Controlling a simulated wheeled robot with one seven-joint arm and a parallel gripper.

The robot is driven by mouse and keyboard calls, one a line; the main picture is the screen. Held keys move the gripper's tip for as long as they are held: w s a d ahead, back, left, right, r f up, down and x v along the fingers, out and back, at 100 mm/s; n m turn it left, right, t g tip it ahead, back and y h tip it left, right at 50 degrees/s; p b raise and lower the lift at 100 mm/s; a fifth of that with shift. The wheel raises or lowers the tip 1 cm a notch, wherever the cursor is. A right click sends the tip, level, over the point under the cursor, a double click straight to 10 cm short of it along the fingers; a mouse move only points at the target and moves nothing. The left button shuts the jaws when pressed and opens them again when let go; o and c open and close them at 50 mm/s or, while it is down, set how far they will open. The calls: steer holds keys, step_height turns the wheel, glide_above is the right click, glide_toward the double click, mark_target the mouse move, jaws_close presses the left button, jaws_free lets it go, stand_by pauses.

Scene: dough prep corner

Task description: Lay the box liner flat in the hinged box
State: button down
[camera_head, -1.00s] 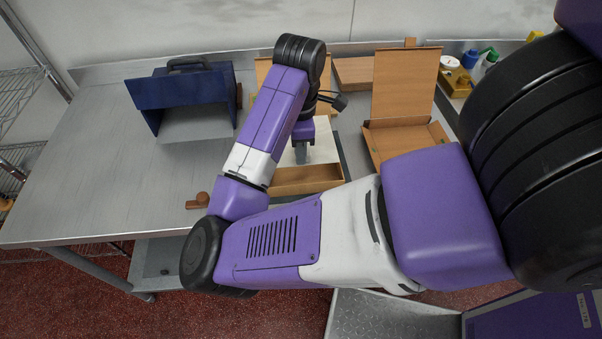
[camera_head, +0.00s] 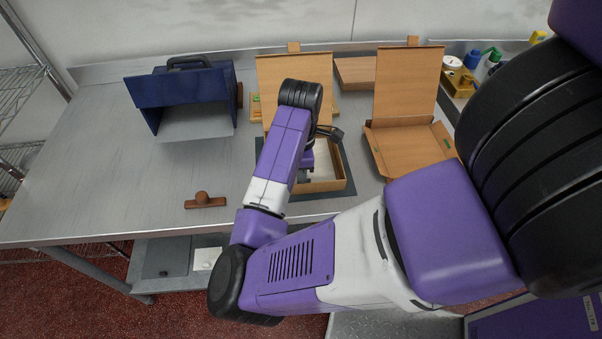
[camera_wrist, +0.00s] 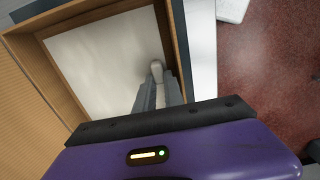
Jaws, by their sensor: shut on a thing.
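The hinged box (camera_head: 343,187) stands on a dark mat with its brown lid (camera_head: 272,72) raised at the back. The white box liner (camera_wrist: 97,58) is a flat sheet within the box walls in the wrist view. It spans most of the box's inside. In the head view my arm hides much of it. My gripper (camera_wrist: 157,72) is inside the box near one wall, shut on a small pale part at the liner's edge. I cannot tell whether the whole liner touches the box floor.
A second open brown box (camera_head: 405,145) stands to the right. A blue case (camera_head: 185,95) stands at the left, and a brown knobbed bar (camera_head: 205,201) lies near the front edge. The left front of the table is clear.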

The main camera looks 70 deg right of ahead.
steer(key=shift+f, duration=0.1)
steer(key=c, duration=1.7)
jaws_free()
